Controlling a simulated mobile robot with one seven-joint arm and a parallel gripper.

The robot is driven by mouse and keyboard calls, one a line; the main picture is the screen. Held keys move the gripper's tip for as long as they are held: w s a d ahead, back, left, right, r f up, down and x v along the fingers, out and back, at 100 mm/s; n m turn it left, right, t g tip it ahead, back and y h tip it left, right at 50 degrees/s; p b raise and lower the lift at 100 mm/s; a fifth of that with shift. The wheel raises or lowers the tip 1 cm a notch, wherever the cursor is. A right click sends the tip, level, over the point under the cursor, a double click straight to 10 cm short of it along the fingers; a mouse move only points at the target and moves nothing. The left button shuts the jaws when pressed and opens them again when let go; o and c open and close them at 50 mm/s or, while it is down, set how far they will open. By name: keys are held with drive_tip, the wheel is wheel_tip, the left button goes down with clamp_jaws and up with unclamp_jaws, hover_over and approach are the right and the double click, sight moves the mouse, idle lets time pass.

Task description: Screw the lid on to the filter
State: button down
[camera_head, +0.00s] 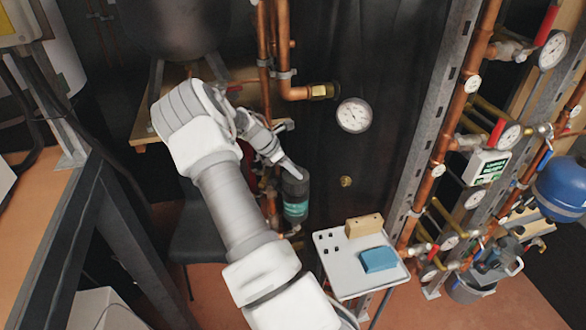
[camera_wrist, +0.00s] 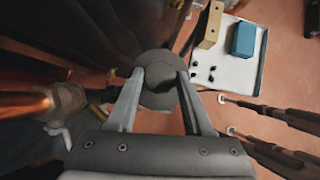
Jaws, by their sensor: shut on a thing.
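The filter (camera_head: 296,209) is an upright cylinder with a teal lower part, standing by the copper pipes in the head view. Its dark top, which looks like the lid (camera_head: 295,187), sits in line above the teal part. My gripper (camera_head: 297,174) reaches down to this top from the upper left. In the wrist view, my gripper (camera_wrist: 160,73) has its two fingers closed on either side of the round dark grey lid (camera_wrist: 158,97). The lid hides the filter body below it there. I cannot tell whether the lid's thread is seated.
A white tray (camera_head: 345,283) with a wooden block (camera_head: 364,225), a blue block (camera_head: 379,259) and several small black pieces is at the lower right of the filter. Copper pipes (camera_head: 264,40) and a round gauge (camera_head: 354,115) are close by. A metal post (camera_head: 432,120) stands right.

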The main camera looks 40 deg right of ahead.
drive_tip(key=shift+w+d+r+m+g+y, duration=0.15)
drive_tip(key=shift+m+g, duration=0.2)
drive_tip(key=shift+m, duration=0.3)
drive_tip(key=shift+s+f+m+g+y, duration=0.15)
drive_tip(key=shift+m+g, duration=0.2)
drive_tip(key=shift+m, duration=0.3)
drive_tip(key=shift+w+r, duration=0.1)
drive_tip(key=shift+w+d+m+g+y, duration=0.15)
drive_tip(key=shift+m+g+y, duration=0.3)
drive_tip(key=shift+m, duration=0.65)
drive_tip(key=shift+m+g+y+b, duration=0.25)
drive_tip(key=shift+m+g+b, duration=0.1)
drive_tip(key=shift+m, duration=0.25)
drive_tip(key=shift+d+m+g+y+b, duration=0.15)
drive_tip(key=shift+m+g+y+b, duration=0.35)
drive_tip(key=shift+m, duration=0.7)
drive_tip(key=shift+m+y, duration=0.3)
drive_tip(key=shift+m, duration=0.2)
